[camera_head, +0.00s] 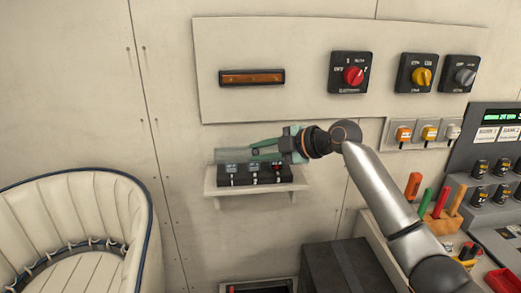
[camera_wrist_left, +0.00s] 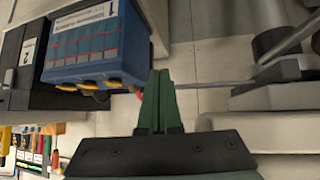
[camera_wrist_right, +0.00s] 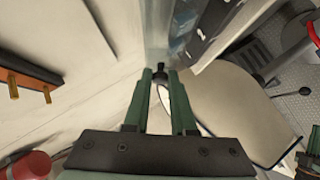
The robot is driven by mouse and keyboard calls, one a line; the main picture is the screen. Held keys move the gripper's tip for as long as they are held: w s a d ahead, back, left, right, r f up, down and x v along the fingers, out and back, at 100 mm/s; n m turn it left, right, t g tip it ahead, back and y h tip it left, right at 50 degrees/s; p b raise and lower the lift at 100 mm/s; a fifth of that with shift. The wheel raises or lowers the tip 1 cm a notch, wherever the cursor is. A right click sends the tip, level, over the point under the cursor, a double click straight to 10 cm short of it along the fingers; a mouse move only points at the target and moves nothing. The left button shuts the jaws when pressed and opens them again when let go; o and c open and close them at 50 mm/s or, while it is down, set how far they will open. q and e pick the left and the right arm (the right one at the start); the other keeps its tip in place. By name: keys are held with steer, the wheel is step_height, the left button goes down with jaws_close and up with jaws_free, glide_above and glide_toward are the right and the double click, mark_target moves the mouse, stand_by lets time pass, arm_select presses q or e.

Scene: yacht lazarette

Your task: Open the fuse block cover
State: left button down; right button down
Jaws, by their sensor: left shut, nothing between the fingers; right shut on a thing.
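The fuse block (camera_head: 254,176) is a dark strip on a small white wall shelf. Its translucent cover (camera_head: 226,155) appears raised above the block, its fuses exposed below. My right gripper (camera_head: 256,152) reaches in from the right. In the right wrist view, its green fingers (camera_wrist_right: 161,78) are shut on a small black knob (camera_wrist_right: 160,68) at the cover's edge. The clear panel (camera_wrist_right: 156,35) shows beyond the fingertips. My left gripper (camera_wrist_left: 161,76) is shut and empty in its wrist view, and is outside the head view.
A wall panel above carries an amber strip (camera_head: 252,77) and a red rotary switch (camera_head: 350,76). A cream seat (camera_head: 75,215) stands at left, a dark box (camera_head: 345,268) below. Tools (camera_head: 427,200) stand at right. A blue battery (camera_wrist_left: 98,40) is near my left gripper.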

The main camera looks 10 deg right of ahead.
steer(key=c, duration=0.8)
jaws_free()
steer(key=shift+o, duration=0.2)
steer(key=shift+d, duration=0.1)
steer(key=b+v, duration=0.3)
steer(key=v, duration=0.9)
steer(key=shift+s+d+r, duration=0.1)
